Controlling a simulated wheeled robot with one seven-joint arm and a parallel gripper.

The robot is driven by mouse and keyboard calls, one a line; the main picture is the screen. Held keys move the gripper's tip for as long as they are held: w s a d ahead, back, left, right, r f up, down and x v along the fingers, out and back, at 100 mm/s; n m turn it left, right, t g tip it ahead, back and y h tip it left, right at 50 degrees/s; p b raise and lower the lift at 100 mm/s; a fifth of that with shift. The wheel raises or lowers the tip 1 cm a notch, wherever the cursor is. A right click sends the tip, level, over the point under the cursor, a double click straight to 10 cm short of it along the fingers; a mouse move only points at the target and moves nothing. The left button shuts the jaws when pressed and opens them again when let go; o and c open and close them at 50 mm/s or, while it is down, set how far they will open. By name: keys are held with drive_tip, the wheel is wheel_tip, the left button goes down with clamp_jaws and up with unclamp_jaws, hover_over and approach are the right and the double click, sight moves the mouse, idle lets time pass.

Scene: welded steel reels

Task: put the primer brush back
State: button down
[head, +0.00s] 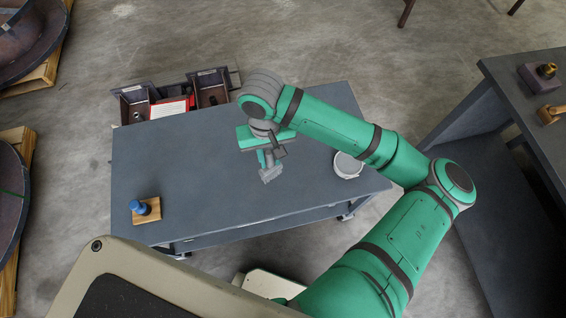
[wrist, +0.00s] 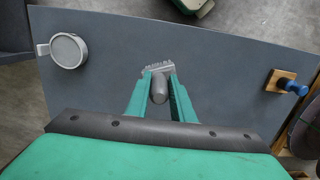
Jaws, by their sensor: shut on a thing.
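My gripper (head: 267,160) is shut on a small grey brush (head: 271,174), which appears to be the primer brush, above the middle of the grey table. In the wrist view the green fingers close on its rounded grey handle (wrist: 160,90), and its jagged grey head (wrist: 157,70) shows beyond the fingertips. I cannot tell whether the head touches the tabletop. Two dark open bins with pale labels, a left one (head: 132,108) and a right one (head: 209,92), stand at the table's far edge. Their label text is too small to read.
The grey table (head: 190,170) is mostly bare. A round pale dish with a handle (wrist: 68,50) lies right of my gripper in the head view. A blue-knobbed wooden block (head: 146,210) sits at the front left. A red-and-white item (head: 172,108) lies between the bins. A dark bench (head: 520,90) stands right.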

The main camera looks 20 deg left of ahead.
wheel_tip(320, 180, down, 8)
drive_tip(key=w+d, duration=0.2)
drive_tip(key=shift+w+d+r, duration=0.15)
drive_tip(key=shift+d+r, duration=0.1)
drive_tip(key=shift+d, duration=0.15)
drive_tip(key=shift+w+f, duration=0.1)
drive_tip(key=c, duration=1.5)
unclamp_jaws()
drive_tip(key=shift+c, duration=0.2)
